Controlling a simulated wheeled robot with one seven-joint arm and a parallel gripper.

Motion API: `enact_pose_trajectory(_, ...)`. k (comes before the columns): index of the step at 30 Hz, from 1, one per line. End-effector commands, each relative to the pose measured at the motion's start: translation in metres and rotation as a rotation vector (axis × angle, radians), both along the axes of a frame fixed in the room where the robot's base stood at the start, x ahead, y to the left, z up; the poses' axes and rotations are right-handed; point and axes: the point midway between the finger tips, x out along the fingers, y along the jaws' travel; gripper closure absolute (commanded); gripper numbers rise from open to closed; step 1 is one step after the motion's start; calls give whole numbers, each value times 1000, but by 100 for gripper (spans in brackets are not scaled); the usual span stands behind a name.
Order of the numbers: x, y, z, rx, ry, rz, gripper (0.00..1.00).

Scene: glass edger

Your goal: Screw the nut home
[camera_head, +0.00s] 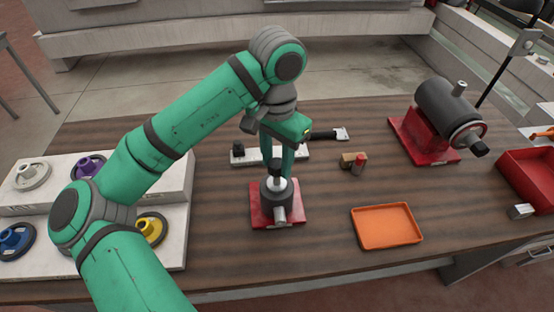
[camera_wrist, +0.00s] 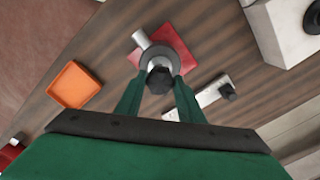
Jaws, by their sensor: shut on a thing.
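A small fixture on a red base plate (camera_head: 262,217) stands on the wooden bench, with a dark round body and a pale upright part (camera_head: 277,182) on top. The red plate (camera_wrist: 178,42) and a grey disc also show in the wrist view. My gripper (camera_head: 278,165) points down over the fixture. In the wrist view, my gripper (camera_wrist: 159,77) has its two green fingers on either side of a dark nut (camera_wrist: 159,80), shut on it above the disc. The nut lines up with the fixture's centre. Its thread and seating are hidden, so I cannot tell how deep it sits.
An orange tray (camera_head: 387,226) lies to the right. A bench grinder (camera_head: 447,110) stands at the right back beside a red bin (camera_head: 529,180). A grey stand with coloured handwheels (camera_head: 150,228) is at the left. A pale strip (camera_head: 240,157) lies behind the fixture.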

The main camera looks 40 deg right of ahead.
Motion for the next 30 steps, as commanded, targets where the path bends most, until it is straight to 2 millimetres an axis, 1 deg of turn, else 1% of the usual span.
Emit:
enact_pose_trajectory(9,-1,1,-1,4,3,-355,92)
enact_pose_trajectory(15,-1,1,-1,4,3,-545,92)
enact_pose_trajectory(18,-1,1,-1,4,4,-587,92)
enact_pose_trajectory(25,-1,1,-1,4,3,-591,92)
enact_pose_trajectory(26,-1,1,-1,5,3,-591,61)
enact_pose_trajectory(27,-1,1,-1,4,3,-591,55)
enact_pose_trajectory(30,-1,1,-1,3,2,-590,55)
